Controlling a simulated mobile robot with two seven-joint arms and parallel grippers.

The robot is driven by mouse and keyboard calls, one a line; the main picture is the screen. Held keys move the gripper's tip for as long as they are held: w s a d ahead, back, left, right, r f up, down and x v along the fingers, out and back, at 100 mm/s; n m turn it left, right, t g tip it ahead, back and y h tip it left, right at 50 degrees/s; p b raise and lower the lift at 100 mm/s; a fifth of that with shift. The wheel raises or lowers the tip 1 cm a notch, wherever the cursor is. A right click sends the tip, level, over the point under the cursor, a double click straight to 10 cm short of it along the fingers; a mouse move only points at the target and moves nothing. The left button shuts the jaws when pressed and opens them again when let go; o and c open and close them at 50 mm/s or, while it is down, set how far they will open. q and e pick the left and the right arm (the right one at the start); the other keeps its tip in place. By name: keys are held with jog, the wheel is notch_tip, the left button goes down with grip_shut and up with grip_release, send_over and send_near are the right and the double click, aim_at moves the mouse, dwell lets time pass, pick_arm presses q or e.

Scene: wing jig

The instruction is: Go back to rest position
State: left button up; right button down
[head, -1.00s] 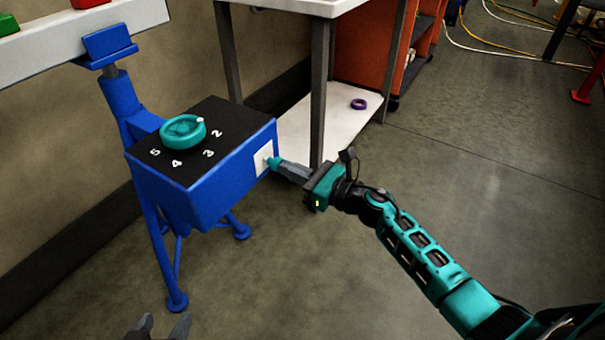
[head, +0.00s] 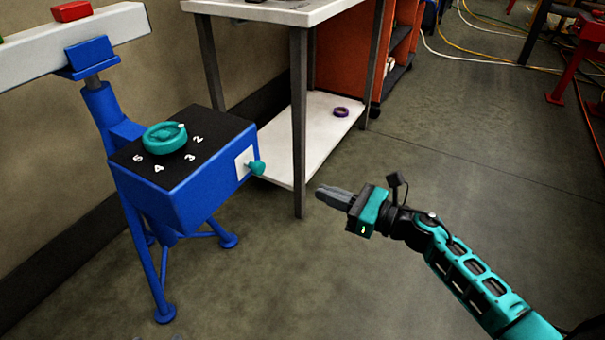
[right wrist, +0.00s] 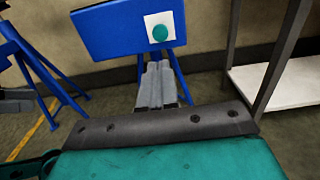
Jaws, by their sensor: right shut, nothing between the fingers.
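My right gripper (head: 335,197) is shut and empty in the head view, held in the air to the right of the blue box (head: 205,182). A gap lies between its fingertips and the teal knob (head: 257,168) on the white plate on the box's side. In the right wrist view, the shut fingers (right wrist: 157,85) point towards the blue box (right wrist: 108,28) and its teal knob (right wrist: 160,32). A teal dial (head: 165,138) with white numbers around it sits on the box's black top. My left gripper cannot be made out clearly in the head view.
A white-topped table (head: 285,10) with grey legs and a white lower shelf (head: 300,150) stands behind the gripper. A purple ring (head: 341,112) lies on that shelf. A white beam (head: 122,25) is at upper left. The floor on the right is mostly clear.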

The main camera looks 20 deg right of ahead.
jog(key=s+a+f+n+g+h, duration=0.1)
jog(key=s+a+f+n+h, duration=0.2)
jog(key=n, duration=0.8)
jog(key=s+a+f+n+g+h, duration=0.15)
jog(key=s+a+n, duration=0.35)
jog(key=n, duration=0.6)
jog(key=s+a+f+n+h, duration=0.25)
jog(key=s+n, duration=0.25)
jog(key=n, duration=0.5)
pick_arm(q)
jog(key=s+a+r+y+p, duration=0.1)
jog(key=a+r+p, duration=0.3)
jog(key=r+p, duration=1)
jog(key=s+p, duration=0.1)
jog(key=p, duration=0.5)
jog(key=shift+p, duration=0.3)
pick_arm(e)
jog(key=s+d+r+m+h, duration=0.1)
jog(key=s+d+r+h, duration=0.1)
jog(key=r, duration=1.1)
jog(key=shift+s+d+r+g, duration=0.4)
jog(key=shift+s+d, duration=0.3)
jog(key=shift+d, duration=0.25)
pick_arm(q)
jog(key=shift+a, duration=0.1)
